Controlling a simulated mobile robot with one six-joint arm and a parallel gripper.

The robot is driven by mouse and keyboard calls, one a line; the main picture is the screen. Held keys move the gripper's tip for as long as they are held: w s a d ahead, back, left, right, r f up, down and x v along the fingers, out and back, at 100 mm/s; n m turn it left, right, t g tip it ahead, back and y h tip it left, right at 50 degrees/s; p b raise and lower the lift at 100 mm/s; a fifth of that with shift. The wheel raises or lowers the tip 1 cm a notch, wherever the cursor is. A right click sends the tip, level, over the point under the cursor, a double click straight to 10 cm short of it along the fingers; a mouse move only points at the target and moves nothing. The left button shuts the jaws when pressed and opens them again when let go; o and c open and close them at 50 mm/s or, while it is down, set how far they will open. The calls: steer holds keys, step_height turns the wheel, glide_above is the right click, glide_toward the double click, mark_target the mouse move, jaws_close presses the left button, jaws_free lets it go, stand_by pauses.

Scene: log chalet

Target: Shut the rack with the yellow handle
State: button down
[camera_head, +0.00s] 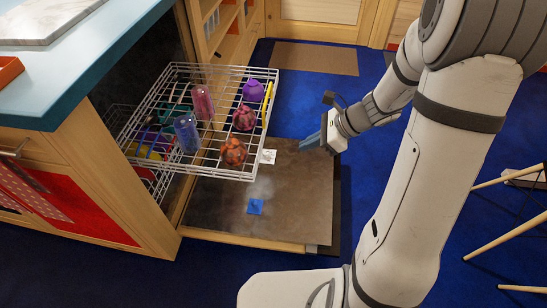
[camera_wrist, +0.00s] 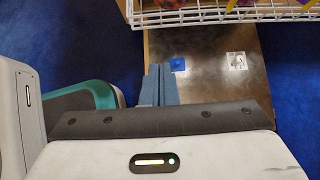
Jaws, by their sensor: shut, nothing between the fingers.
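The upper wire rack (camera_head: 150,120) is pulled out of the dishwasher, over its lowered door. The yellow handle (camera_head: 267,103) runs along the rack's right edge in the head view. In the wrist view, the rack (camera_wrist: 222,14) and yellow handle (camera_wrist: 180,17) show at the top right. Several cups and balls stand in the rack, among them a pink cup (camera_head: 203,102) and a blue cup (camera_head: 187,134). My gripper (camera_head: 311,141) is to the right of the rack, apart from it. Its blue fingers (camera_wrist: 158,84) are together and empty.
The open door (camera_head: 297,205) lies flat below the rack, with a blue patch (camera_head: 255,206) and a white label (camera_head: 268,157) on it. A lower rack (camera_head: 148,174) with colourful dishes is inside. The teal counter (camera_head: 88,62) is at left. Wooden legs (camera_head: 505,238) stand at right.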

steer(key=b, duration=0.4)
glide_toward(258, 160)
step_height(258, 160, down, 4)
steer(key=a+b, duration=0.1)
steer(key=a, duration=0.2)
steer(key=shift+w+a+r, duration=0.15)
steer(key=shift+w+a, duration=0.05)
steer(key=shift+a, duration=0.35)
